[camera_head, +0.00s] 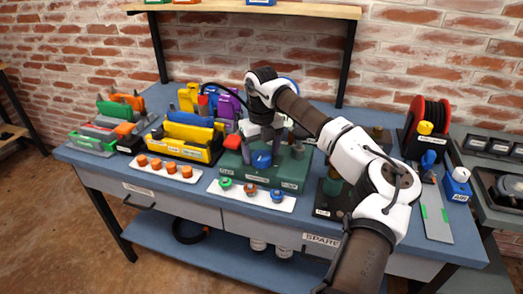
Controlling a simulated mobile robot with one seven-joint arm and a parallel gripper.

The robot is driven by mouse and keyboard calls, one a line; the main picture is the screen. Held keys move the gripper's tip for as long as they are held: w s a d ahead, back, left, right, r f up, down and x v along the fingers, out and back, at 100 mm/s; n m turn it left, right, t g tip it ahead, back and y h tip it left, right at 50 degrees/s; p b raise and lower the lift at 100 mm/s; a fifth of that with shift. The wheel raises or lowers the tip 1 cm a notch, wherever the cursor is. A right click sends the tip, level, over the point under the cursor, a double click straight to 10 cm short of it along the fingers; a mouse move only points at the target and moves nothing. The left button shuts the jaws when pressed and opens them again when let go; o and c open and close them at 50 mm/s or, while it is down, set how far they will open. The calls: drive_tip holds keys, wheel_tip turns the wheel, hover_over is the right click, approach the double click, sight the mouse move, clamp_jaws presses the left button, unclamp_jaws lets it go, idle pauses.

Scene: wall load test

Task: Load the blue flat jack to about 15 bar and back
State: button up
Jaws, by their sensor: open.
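My gripper (264,143) hangs over a green box (290,172) in the middle of the blue bench. It is open, with its fingers close above a round blue knob (261,159) on the box top. I cannot tell whether they touch the knob. Grey upright parts stand on the box beside the fingers. I cannot make out for certain which thing is the blue flat jack. No pressure reading is legible, and my arm hides part of the area behind.
A yellow holder (174,151) and a strip of orange caps (173,170) stand left of the box. A red hose reel (430,115) and a blue block labelled AIR (457,187) are at the right. A shelf (250,8) crosses the brick wall above.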

drive_tip(key=shift+f, duration=0.15)
drive_tip(key=shift+c, duration=0.4)
drive_tip(key=c, duration=0.9)
